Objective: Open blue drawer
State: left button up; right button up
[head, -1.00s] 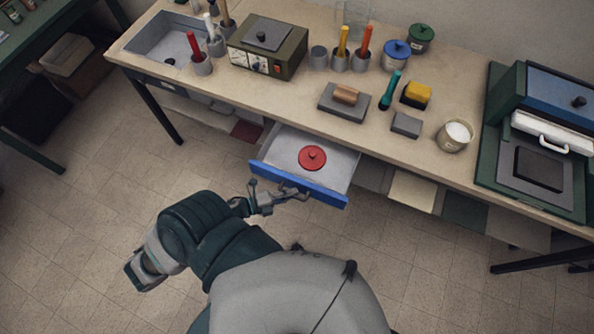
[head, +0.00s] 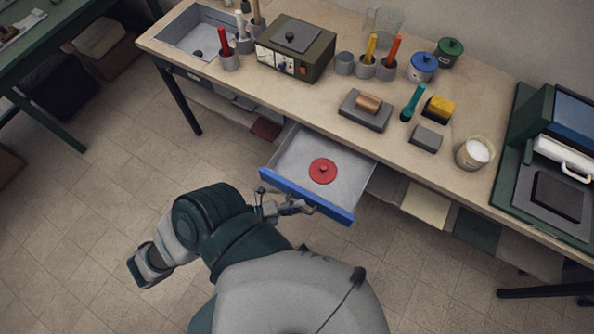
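The blue drawer (head: 305,195) is pulled well out from under the worktop, its blue front towards me and its pale grey inside showing. A red round lid-like thing with a knob (head: 323,171) lies in it. My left gripper (head: 300,208) is at the outer side of the blue front, near its middle, where the handle is. The fingers overlap the handle area and are small, so I cannot tell whether they are closed around it. My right gripper is not in view.
The worktop (head: 330,135) above holds a sink (head: 195,35), a dark green box device (head: 297,50), jars and blocks. Cream and green panels (head: 425,205) sit under the top right of the drawer. The tiled floor (head: 110,190) at left is clear.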

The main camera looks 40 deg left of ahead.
pick_arm(q)
jog(key=shift+r, duration=0.1)
jog(key=v, duration=1.2)
